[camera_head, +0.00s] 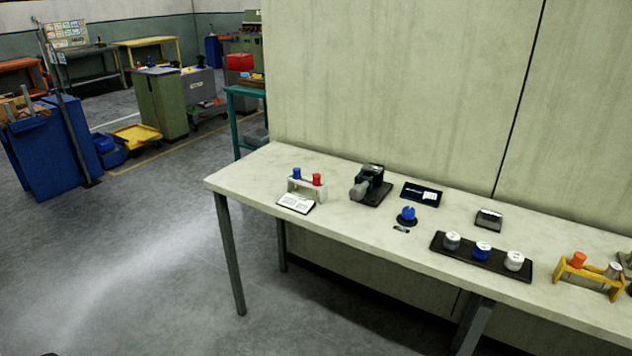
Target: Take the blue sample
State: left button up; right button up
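Several blue items are on the long pale bench (345,225), and I cannot tell which is the sample. A blue-topped tube (297,174) stands beside a red-topped tube (317,180) in a small white rack (293,187) at the bench's left part. A blue knob-like piece (408,212) sits on a small dark round base in the middle. A blue spool-like piece (482,251) sits between a grey one (452,240) and a white one (514,261) on a black tray (502,268).
A dark device (371,185), black display (421,194) and small card holder (489,219) stand towards the wall. A white label card (296,204) lies before the rack. A yellow rack (590,277) is at right. Floor (150,270) left of the bench is clear.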

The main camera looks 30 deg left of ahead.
aim_at(298, 175)
jog(key=i+j+z, duration=0.15)
jog(key=j+z, duration=0.2)
jog(key=j, duration=0.75)
jog(key=j+z, duration=0.35)
jog(key=j, duration=0.75)
jog(key=k+j+z, duration=0.1)
jog(key=j+z, duration=0.25)
jog(key=j, duration=0.75)
